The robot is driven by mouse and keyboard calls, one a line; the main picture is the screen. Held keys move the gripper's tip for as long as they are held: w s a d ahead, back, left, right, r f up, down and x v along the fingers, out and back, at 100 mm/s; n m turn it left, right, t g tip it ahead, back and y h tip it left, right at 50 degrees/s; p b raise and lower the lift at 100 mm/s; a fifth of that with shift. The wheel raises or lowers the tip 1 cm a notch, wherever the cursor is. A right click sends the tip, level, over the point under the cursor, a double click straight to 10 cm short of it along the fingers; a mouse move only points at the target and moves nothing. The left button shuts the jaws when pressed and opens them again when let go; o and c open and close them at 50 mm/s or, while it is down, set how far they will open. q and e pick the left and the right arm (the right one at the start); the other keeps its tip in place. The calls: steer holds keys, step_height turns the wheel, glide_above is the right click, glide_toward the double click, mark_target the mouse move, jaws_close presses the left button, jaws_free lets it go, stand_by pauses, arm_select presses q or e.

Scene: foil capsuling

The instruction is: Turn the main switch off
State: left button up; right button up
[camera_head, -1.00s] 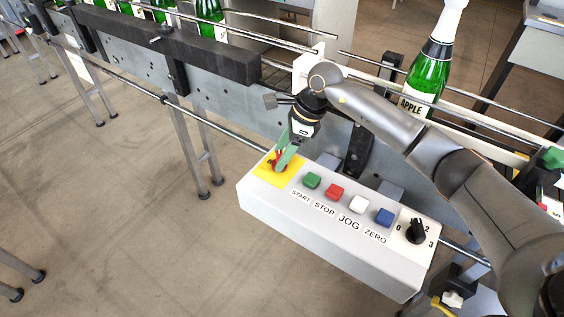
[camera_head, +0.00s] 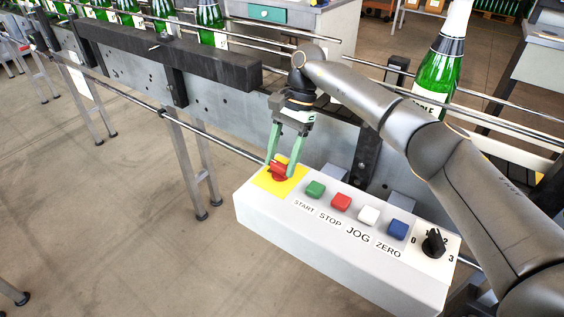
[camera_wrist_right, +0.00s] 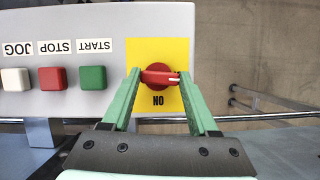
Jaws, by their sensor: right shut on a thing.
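The main switch is a red rotary knob (camera_head: 278,173) on a yellow plate (camera_head: 264,183) at the left end of the grey control box (camera_head: 330,245). In the right wrist view the red knob (camera_wrist_right: 158,77) has its handle lying nearly crosswise, with a white mark near its right end. An ON label (camera_wrist_right: 158,100) shows upside down on the yellow plate. My right gripper (camera_head: 280,168) points down at the switch with its green fingers on either side of the handle. In the wrist view the fingertips (camera_wrist_right: 160,78) are shut on the handle's two ends. My left gripper is not seen.
Beside the switch are a green START button (camera_head: 315,189), a red STOP button (camera_head: 341,201), a white JOG button (camera_head: 369,215) and a blue ZERO button (camera_head: 397,229). A black selector (camera_head: 433,243) is at the right end. Conveyor rails and green bottles (camera_head: 440,75) stand behind.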

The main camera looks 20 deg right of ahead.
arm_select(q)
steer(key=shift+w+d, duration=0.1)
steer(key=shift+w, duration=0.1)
arm_select(e)
steer(key=shift+n, duration=0.5)
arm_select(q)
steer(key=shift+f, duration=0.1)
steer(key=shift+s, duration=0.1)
arm_select(e)
steer(key=o, duration=1.4)
arm_select(q)
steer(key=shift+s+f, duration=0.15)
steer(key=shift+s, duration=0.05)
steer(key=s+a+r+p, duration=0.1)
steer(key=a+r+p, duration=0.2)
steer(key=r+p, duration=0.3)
steer(key=p, duration=0.3)
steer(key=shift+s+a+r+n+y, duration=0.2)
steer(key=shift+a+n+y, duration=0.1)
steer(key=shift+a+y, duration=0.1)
arm_select(e)
steer(key=v, duration=1.2)
steer(key=shift+w+a+r, duration=0.1)
steer(key=shift+w+r, duration=0.05)
steer(key=shift+r, duration=0.15)
